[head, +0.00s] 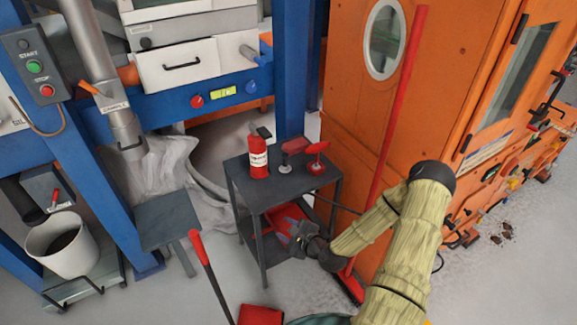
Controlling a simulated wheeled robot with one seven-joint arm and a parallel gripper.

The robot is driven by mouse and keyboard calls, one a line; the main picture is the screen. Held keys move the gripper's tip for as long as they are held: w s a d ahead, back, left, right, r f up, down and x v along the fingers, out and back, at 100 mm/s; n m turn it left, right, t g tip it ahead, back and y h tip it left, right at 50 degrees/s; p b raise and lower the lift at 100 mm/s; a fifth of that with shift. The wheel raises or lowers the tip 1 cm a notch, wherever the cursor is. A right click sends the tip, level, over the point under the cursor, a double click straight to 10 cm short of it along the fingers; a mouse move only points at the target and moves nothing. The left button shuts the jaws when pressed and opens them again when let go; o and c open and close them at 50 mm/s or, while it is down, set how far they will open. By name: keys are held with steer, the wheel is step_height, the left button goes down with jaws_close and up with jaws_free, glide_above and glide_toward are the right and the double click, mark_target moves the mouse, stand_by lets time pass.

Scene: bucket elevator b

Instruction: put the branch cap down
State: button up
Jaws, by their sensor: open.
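My gripper (287,230) is open, low beside the dark two-shelf cart (239,193). Its tip overlaps the lower shelf in the head view, where a red and grey shape (284,214) lies. I cannot tell whether the gripper touches it. I cannot pick out the branch cap with certainty.
An orange cabinet (455,60) stands right of the cart, with a long red-handled broom (388,140) against it. A white bucket (62,247) and a small dark stand (167,220) are at left. A red-handled tool (208,268) stands in front. Debris litters the floor at right.

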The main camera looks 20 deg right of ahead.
steer(key=s+a+r+n+g+h, duration=0.1)
steer(key=s+r+n+g+h, duration=0.1)
steer(key=s+r+n+g, duration=0.3)
steer(key=s+a+r+n+g+h, duration=0.2)
steer(key=s+r+n+g, duration=0.3)
steer(key=s+r+n, duration=0.7)
step_height(320, 180, up, 6)
steer(key=n, duration=0.6)
steer(key=shift+s+a+f+n+h, duration=0.2)
steer(key=shift+s+f+n+h, duration=0.1)
steer(key=shift+h, duration=0.1)
steer(key=shift+a, duration=0.2)
steer(key=shift+c, duration=0.5)
steer(key=shift+w, duration=0.1)
